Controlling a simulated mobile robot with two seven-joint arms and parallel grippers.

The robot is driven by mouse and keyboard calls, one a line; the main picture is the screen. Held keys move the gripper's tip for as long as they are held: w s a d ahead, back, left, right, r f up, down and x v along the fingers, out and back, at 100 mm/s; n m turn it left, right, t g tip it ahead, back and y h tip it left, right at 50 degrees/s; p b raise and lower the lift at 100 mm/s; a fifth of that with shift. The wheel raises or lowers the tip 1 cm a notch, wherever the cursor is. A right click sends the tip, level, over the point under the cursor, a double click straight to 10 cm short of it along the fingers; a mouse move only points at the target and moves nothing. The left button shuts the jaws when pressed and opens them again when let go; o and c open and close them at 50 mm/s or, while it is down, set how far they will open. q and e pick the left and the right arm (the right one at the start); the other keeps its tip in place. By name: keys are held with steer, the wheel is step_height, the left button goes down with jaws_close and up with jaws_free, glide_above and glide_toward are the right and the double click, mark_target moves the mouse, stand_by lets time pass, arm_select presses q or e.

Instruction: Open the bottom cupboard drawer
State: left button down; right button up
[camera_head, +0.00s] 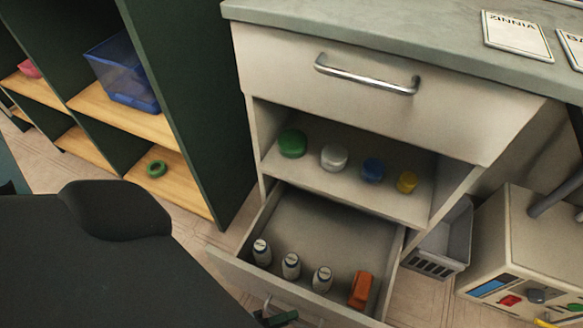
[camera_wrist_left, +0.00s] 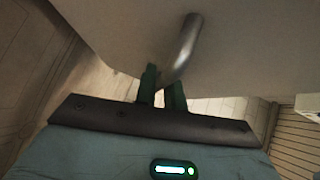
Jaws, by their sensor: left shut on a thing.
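The bottom drawer (camera_head: 232,266) of the pale cupboard stands pulled out, with its inside showing in the head view. My left gripper (camera_head: 277,318) is at the drawer front, at the lower edge of the head view. In the left wrist view its green fingers (camera_wrist_left: 163,92) are shut on the silver bar handle (camera_wrist_left: 185,45) of the drawer front (camera_wrist_left: 115,35). The handle is mostly hidden in the head view. My right gripper is not in view.
The upper drawer (camera_head: 300,85) is closed, with a silver handle. A shelf (camera_head: 330,185) below it holds several coloured lids. A green shelving unit (camera_head: 190,110) stands left. A grey crate (camera_head: 455,235) and a pale machine (camera_head: 510,240) stand right of the open drawer.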

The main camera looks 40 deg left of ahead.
arm_select(q)
steer(key=shift+s+d, duration=0.15)
steer(key=shift+s, duration=0.35)
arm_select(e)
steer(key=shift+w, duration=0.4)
arm_select(q)
steer(key=c, duration=1.6)
jaws_free()
steer(key=shift+o, duration=0.5)
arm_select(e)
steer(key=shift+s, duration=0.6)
